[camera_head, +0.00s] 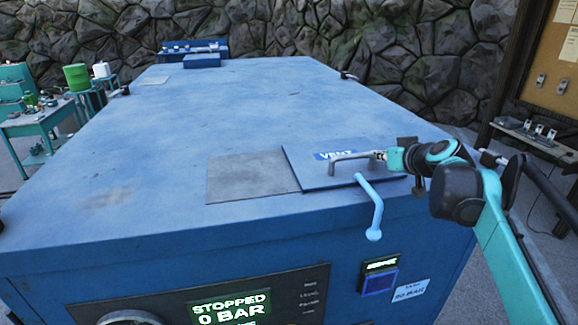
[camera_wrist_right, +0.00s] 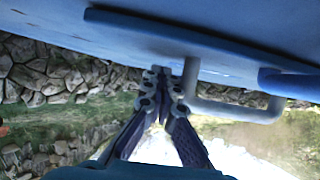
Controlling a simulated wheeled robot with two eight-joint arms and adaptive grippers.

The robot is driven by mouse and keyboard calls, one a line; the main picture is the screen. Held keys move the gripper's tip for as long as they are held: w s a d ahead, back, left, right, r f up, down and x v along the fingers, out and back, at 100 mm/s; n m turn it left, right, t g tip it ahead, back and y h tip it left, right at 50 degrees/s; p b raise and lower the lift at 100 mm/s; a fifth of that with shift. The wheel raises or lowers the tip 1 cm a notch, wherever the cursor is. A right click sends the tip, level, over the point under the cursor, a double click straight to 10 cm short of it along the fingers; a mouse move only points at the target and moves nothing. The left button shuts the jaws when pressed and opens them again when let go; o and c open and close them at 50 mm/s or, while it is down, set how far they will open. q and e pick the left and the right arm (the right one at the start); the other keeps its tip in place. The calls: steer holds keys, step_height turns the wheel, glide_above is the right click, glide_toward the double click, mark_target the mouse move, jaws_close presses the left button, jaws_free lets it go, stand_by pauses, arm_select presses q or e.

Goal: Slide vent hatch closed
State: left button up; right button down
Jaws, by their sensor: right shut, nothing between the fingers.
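The vent hatch (camera_head: 312,176) is a flat blue plate marked VENT on top of the blue machine, with a grey bar handle (camera_head: 346,156). It lies at the right side of a flat grey panel (camera_head: 245,180). My right gripper (camera_head: 384,157) is at the right end of the handle, fingers shut and empty. In the right wrist view the fingertips (camera_wrist_right: 163,80) are beside the handle (camera_wrist_right: 235,108), below the plate's edge (camera_wrist_right: 175,35). I cannot tell whether they touch it. My left gripper is out of view.
A light-blue bent lever (camera_head: 374,212) stands just in front of the hatch. The machine front has a display (camera_head: 230,306) reading STOPPED 0 BAR and a blue button (camera_head: 379,283). The machine top (camera_head: 215,110) is mostly clear behind the hatch.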

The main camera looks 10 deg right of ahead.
steer(key=shift+s+a+p, duration=0.15)
steer(key=shift+s+a, duration=0.15)
steer(key=shift+a, duration=3.45)
steer(key=shift+s+a+p, duration=0.15)
steer(key=shift+s+a, duration=0.15)
steer(key=shift+a, duration=3.4)
steer(key=shift+s+a+p, duration=0.15)
steer(key=shift+s+a, duration=0.15)
steer(key=shift+a, duration=3.45)
steer(key=shift+w+d+r+p, duration=0.1)
steer(key=shift+d+r+p, duration=0.45)
steer(key=shift+r, duration=0.25)
steer(key=shift+d+r+p, duration=0.5)
steer(key=shift+r+p, duration=0.05)
steer(key=shift+r, duration=0.2)
steer(key=s+r+p, duration=0.1)
steer(key=s+r, duration=0.1)
steer(key=s, duration=1)
steer(key=shift+d+p, duration=0.3)
steer(key=shift+d, duration=0.15)
steer(key=shift+f, duration=0.1)
